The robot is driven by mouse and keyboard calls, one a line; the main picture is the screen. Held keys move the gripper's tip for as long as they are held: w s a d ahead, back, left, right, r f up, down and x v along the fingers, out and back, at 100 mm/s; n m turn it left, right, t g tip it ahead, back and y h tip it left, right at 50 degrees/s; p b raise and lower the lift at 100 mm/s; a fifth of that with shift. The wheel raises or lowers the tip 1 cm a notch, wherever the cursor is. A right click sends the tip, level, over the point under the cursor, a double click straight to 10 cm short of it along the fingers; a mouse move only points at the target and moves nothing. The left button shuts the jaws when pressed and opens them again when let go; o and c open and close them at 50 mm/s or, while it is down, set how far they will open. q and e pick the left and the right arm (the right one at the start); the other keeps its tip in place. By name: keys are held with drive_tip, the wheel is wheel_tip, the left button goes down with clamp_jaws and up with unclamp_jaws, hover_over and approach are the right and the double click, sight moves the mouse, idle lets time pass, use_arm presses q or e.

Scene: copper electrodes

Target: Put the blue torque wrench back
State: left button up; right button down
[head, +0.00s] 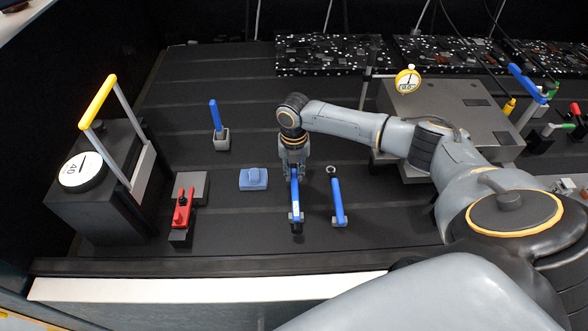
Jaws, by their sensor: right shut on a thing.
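My right gripper (294,172) points down at the middle of the bench and is shut on a long blue-handled tool that looks like the blue torque wrench (295,197). Its handle carries a pale strip, and its lower end is dark and grey. The gripper hides its upper end. I cannot tell whether the tool touches the bench. A second blue-handled tool (339,202) lies just to the right, apart from the gripper, with a dark ring at its far end. My left gripper is not in view.
A blue block (253,179), a red clamp-like tool (182,210) and a blue handle in a grey holder (220,138) stand left. Further left is a black box with a yellow handle (98,101). A grey plate with a dial gauge (407,81) lies behind my right arm. The front bench strip is clear.

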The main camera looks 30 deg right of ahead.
drive_tip(key=shift+f, duration=0.2)
drive_tip(key=c, duration=0.7)
unclamp_jaws()
drive_tip(key=shift+r, duration=0.1)
drive_tip(key=shift+r+p, duration=2)
drive_tip(key=shift+r, duration=0.9)
